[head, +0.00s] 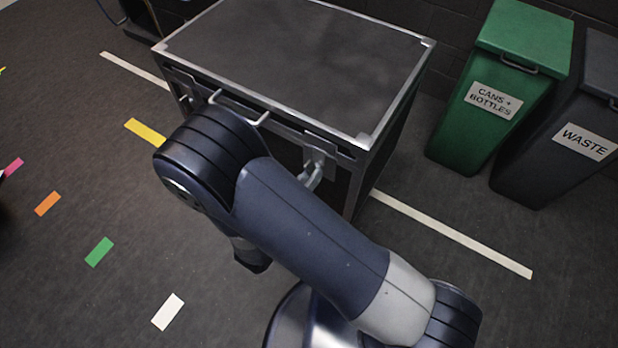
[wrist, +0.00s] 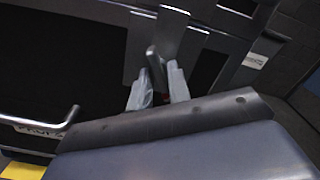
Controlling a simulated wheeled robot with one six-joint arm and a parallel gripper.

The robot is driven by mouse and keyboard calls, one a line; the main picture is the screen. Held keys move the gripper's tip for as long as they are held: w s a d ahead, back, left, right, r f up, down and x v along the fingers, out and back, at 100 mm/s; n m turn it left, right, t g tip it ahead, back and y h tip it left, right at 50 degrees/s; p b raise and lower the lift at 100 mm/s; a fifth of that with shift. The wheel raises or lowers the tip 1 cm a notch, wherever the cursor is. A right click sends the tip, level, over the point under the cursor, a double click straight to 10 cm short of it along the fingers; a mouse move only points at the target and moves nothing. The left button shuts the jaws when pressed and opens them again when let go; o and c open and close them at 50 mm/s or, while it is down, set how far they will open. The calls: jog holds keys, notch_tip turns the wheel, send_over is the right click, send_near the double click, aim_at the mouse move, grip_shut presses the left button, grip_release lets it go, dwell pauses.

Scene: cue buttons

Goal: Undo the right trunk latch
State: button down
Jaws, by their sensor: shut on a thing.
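The dark trunk (head: 290,50) with metal edging stands in the upper middle of the head view. Its right latch (head: 318,158) is on the front face, right of the bar handle (head: 238,106). In the wrist view the latch plate (wrist: 172,25) is at the top, with its lever (wrist: 154,62) sticking out towards me. My gripper (wrist: 158,92) has its two light grey fingers on either side of this lever and is shut on it. The left latch (head: 185,92) is partly in view behind my arm. My arm hides much of the trunk's front.
A green bin (head: 500,85) and a dark waste bin (head: 567,130) stand right of the trunk. White floor lines (head: 450,232) run beside it. Coloured tape marks (head: 99,251) lie on open floor at the left.

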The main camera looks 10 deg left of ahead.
jog(key=m+b, duration=0.2)
jog(key=m, duration=0.3)
jog(key=shift+f+m, duration=0.1)
jog(key=shift+m, duration=0.3)
jog(key=shift+b, duration=0.35)
jog(key=c, duration=1.6)
grip_release()
jog(key=shift+o, duration=0.2)
jog(key=p+v, duration=0.2)
jog(key=v, duration=0.9)
jog(key=shift+w+d, duration=0.1)
jog(key=shift+w, duration=0.1)
